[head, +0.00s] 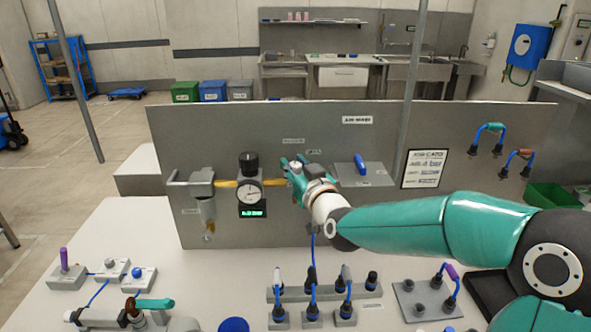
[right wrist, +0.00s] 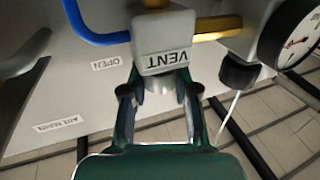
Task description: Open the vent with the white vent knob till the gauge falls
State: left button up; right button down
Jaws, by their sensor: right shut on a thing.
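The vent block (right wrist: 162,42), marked VENT upside down, fills the upper middle of the right wrist view. The pale vent knob (right wrist: 160,84) sticks out below it, between the fingers of my right gripper (right wrist: 160,90), which is shut on it. In the head view my right gripper (head: 291,165) is at the panel, just right of the gauge (head: 249,191), and mostly hides the vent. The gauge has a green-lit display (head: 252,212) below it, too small to read.
A brass pipe (right wrist: 220,28) and a blue hose (right wrist: 92,30) meet the vent block. A blue lever (head: 360,164) is on the panel to the right. Cable plugs (head: 312,292) stand on the table below my right arm.

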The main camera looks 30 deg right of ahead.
jog(key=shift+a+m+h, duration=0.15)
jog(key=shift+m+h, duration=0.45)
jog(key=shift+h, duration=0.3)
jog(key=shift+m+g+h, duration=0.4)
jog(key=shift+g+h, duration=0.1)
jog(key=shift+h, duration=0.1)
jog(key=m+g+h+p, duration=0.1)
jog(key=h, duration=0.1)
jog(key=m+g+h+p, duration=0.1)
jog(key=m+h, duration=0.1)
jog(key=shift+w+r+g+h+p, duration=0.1)
jog(key=shift+g+h+p, duration=0.2)
jog(key=m+g+h+p, duration=0.2)
jog(key=m+g+h, duration=0.2)
jog(key=m+g, duration=0.1)
jog(key=shift+g+h, duration=0.4)
jog(key=shift+g, duration=0.2)
jog(key=shift+m+p, duration=0.3)
jog(key=c, duration=0.8)
grip_release()
jog(key=shift+c, duration=0.2)
jog(key=v, duration=1.2)
